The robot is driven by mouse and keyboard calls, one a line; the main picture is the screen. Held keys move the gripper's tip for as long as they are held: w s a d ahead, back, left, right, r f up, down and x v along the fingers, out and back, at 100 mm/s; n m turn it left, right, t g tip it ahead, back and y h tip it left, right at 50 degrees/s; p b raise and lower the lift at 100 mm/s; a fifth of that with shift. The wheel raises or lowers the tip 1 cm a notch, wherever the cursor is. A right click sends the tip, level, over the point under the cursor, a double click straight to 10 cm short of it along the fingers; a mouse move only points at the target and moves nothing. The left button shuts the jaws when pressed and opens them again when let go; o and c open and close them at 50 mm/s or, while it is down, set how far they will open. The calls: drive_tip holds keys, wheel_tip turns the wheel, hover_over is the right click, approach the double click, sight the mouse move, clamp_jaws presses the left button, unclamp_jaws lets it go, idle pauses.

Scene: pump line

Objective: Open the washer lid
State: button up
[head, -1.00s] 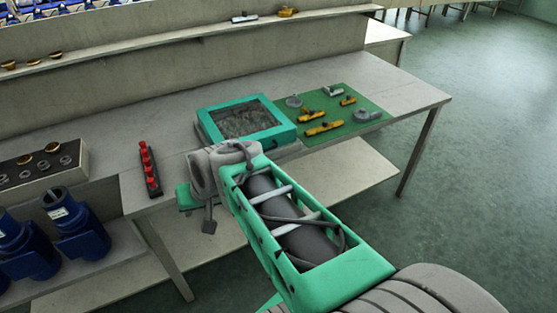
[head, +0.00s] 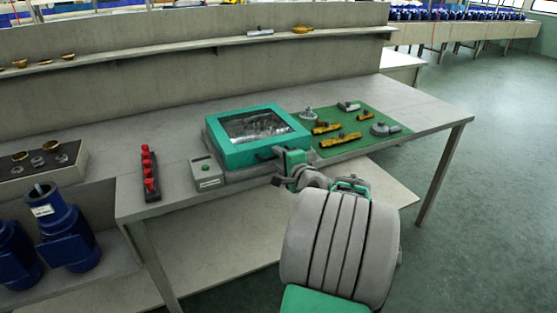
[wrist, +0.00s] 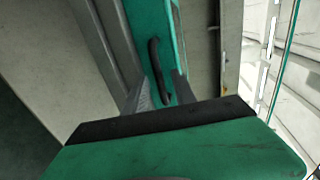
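The washer is a grey box with a teal lid (head: 222,149) around a clear window (head: 258,127), on the bench. The lid lies shut. Its dark handle (head: 267,154) is on the front side, and shows in the wrist view as a black bar (wrist: 155,62) on the teal face. My gripper (head: 279,154) is at the washer's front right, close to the handle. In the wrist view, my gripper's two grey fingers (wrist: 160,86) stand apart, with the near end of the handle between them. I cannot tell whether they touch it.
A small grey control box (head: 206,172) stands left of the washer, then a dark rack of red pieces (head: 149,172). A green mat (head: 338,149) with brass and grey parts lies to the right. Blue pumps (head: 65,235) stand lower left. A back wall and shelf rise behind.

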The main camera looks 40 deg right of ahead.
drive_tip(key=shift+w, duration=0.2)
drive_tip(key=shift+c, duration=0.5)
clamp_jaws()
idle(0.8)
